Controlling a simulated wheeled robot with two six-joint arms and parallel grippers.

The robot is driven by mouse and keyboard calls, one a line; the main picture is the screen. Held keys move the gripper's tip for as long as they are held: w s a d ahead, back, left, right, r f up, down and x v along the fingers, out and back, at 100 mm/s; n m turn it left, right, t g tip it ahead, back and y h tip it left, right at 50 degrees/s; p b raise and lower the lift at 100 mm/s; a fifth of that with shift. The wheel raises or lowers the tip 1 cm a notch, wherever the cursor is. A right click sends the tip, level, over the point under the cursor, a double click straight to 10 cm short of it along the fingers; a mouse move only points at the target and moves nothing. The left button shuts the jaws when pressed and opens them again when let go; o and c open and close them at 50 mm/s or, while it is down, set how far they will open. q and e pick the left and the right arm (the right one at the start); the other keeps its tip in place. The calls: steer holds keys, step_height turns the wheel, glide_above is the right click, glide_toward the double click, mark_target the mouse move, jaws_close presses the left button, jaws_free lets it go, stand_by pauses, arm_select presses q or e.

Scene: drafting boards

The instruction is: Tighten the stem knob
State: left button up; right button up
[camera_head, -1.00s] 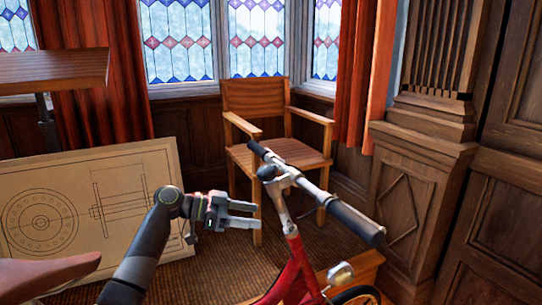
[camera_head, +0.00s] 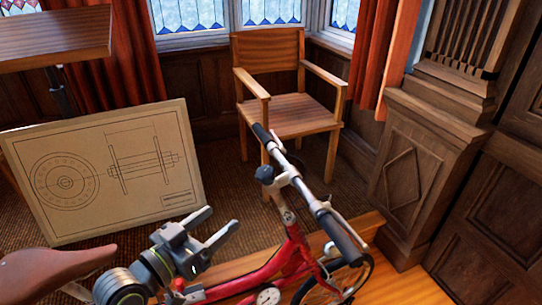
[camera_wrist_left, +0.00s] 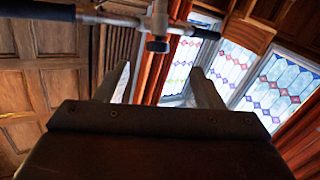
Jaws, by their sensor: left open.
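A red bicycle (camera_head: 284,262) stands in front of me, its silver handlebar (camera_head: 318,205) with dark grips running diagonally in the head view. A small black knob (camera_head: 265,174) sits at the stem; it also shows in the left wrist view (camera_wrist_left: 158,45), just above and between the fingertips. My left gripper (camera_head: 222,219) is open and empty, below and left of the knob, its fingers pointing up and right. In the left wrist view my left gripper (camera_wrist_left: 160,72) has nothing between its fingers. My right gripper is not in view.
A brown saddle (camera_head: 50,272) is at the lower left. A wooden chair (camera_head: 285,112) stands behind the handlebar. A carved wooden pillar (camera_head: 425,160) is at the right.

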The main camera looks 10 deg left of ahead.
arm_select(q)
steer(key=s+r, duration=0.1)
steer(key=r, duration=0.1)
steer(key=b, duration=0.6)
glide_toward(260, 180)
steer(key=shift+t, duration=0.3)
steer(key=p+x, duration=0.1)
steer(key=x, duration=0.7)
steer(key=p+x, duration=0.1)
steer(key=x, duration=0.3)
steer(key=shift+w+f+p, duration=0.15)
steer(key=shift+f+p, duration=0.2)
